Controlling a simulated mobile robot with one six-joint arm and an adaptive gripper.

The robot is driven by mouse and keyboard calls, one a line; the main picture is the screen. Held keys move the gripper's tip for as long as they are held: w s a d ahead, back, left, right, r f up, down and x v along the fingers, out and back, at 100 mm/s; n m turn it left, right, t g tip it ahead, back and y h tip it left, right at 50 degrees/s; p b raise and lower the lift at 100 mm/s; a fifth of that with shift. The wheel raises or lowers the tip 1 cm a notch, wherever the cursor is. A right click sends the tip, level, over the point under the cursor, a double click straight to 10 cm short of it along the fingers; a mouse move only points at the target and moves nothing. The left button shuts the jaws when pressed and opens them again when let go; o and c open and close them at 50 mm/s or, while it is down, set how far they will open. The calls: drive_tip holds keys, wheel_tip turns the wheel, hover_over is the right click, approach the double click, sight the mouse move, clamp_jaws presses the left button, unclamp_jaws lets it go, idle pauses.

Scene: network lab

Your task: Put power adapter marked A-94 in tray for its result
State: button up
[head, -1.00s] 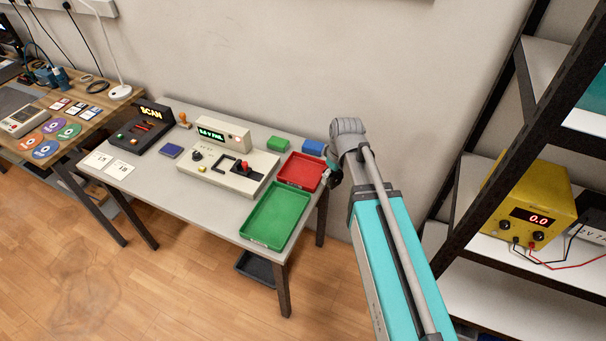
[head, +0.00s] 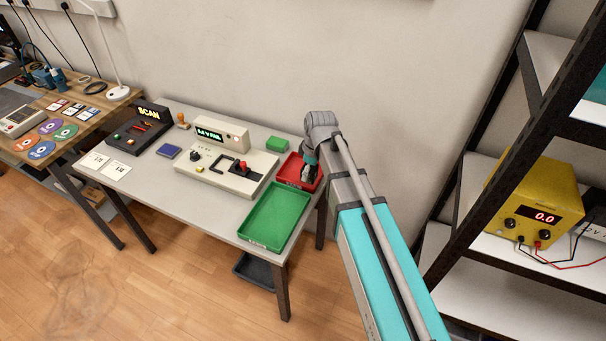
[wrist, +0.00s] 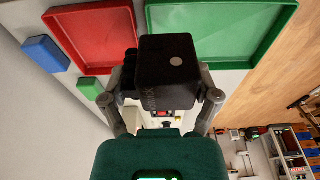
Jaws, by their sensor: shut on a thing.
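My gripper (wrist: 164,95) is shut on a black power adapter (wrist: 168,62), a dark block with a pale round dot on its face. No A-94 marking can be read on it. In the head view my gripper (head: 308,174) is over the red tray (head: 287,172), and the adapter is hard to make out there. The red tray also shows in the wrist view (wrist: 62,30), left of the adapter. The green tray (head: 250,242) lies in front of the red one and looks empty. The tester (head: 225,165) has a green display that appears to read FAIL.
The SCAN unit (head: 140,135) stands at the table's left. A dark shelf with a yellow power supply (head: 533,208) rises on the right.

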drive_tip(key=w+a+f+b, duration=0.1)
drive_tip(key=w+f+b, duration=0.1)
drive_tip(key=w, duration=0.2)
drive_tip(key=w+a+f+b, duration=0.1)
drive_tip(key=w+f+b, duration=0.2)
drive_tip(key=w, duration=0.1)
drive_tip(key=w+a+f+b, duration=0.1)
drive_tip(key=w+f+b, duration=0.2)
drive_tip(key=w, duration=0.1)
drive_tip(key=shift+f, duration=0.2)
drive_tip(key=shift+w+a+f+b, duration=0.1)
drive_tip(key=shift+w+f+b, duration=0.25)
drive_tip(key=shift+b, duration=0.15)
drive_tip(key=shift+w+f, duration=0.1)
drive_tip(key=shift+w+a+f+b, duration=0.1)
drive_tip(key=shift+w+f+b, duration=0.2)
drive_tip(key=shift+f+b, duration=0.25)
wheel_tip(320, 180, down, 3)
drive_tip(key=b, duration=0.3)
drive_tip(key=shift+r, duration=0.15)
drive_tip(key=o, duration=1.1)
